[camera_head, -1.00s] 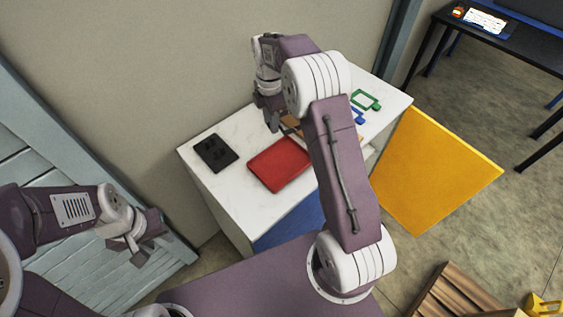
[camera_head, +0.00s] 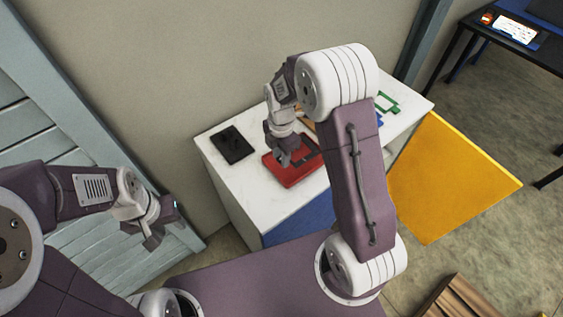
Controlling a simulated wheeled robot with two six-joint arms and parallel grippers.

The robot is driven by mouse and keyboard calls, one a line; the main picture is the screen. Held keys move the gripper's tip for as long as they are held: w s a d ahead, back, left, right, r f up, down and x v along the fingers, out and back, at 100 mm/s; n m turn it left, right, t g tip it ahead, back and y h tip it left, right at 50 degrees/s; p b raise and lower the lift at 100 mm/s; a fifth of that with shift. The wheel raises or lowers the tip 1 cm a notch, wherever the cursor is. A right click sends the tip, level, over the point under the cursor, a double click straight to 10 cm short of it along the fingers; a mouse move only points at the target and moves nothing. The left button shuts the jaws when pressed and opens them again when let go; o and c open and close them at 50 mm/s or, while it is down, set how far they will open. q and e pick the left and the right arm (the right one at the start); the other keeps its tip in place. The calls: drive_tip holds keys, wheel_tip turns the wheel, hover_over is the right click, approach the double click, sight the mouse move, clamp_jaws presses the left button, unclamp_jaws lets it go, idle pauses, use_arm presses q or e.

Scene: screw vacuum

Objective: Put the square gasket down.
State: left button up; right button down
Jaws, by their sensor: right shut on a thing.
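My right gripper (camera_head: 284,159) is shut, low over the red rectangular plate (camera_head: 285,178) on the white cabinet. A thin dark piece (camera_head: 307,153), apparently the square gasket, shows at its fingers over the plate. The arm and gripper hide part of it, and I cannot tell whether it touches the plate. My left gripper (camera_head: 142,238) is open and empty at the left, away from the cabinet.
A black plate (camera_head: 232,145) lies on the white cabinet top (camera_head: 254,189), left of the red plate. A green frame (camera_head: 388,103) and a blue piece (camera_head: 380,121) lie beyond my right arm. A yellow panel (camera_head: 452,182) stands open at the right.

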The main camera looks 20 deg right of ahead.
sight(281, 169)
drive_tip(key=shift+f, duration=2.05)
drive_tip(key=shift+f, duration=0.2)
drive_tip(key=c, duration=1.1)
unclamp_jaws()
drive_tip(key=shift+o, duration=0.2)
wheel_tip(281, 169, up, 12)
drive_tip(key=shift+r, duration=0.25)
drive_tip(key=s+d+f+m, duration=0.1)
drive_tip(key=s+m, duration=0.6)
drive_tip(key=m, duration=0.4)
drive_tip(key=s+d+f+m+t, duration=0.1)
drive_tip(key=s+f+m, duration=0.1)
drive_tip(key=s+m, duration=0.5)
drive_tip(key=m, duration=0.4)
drive_tip(key=shift+s+f, duration=0.15)
drive_tip(key=shift+f, duration=0.1)
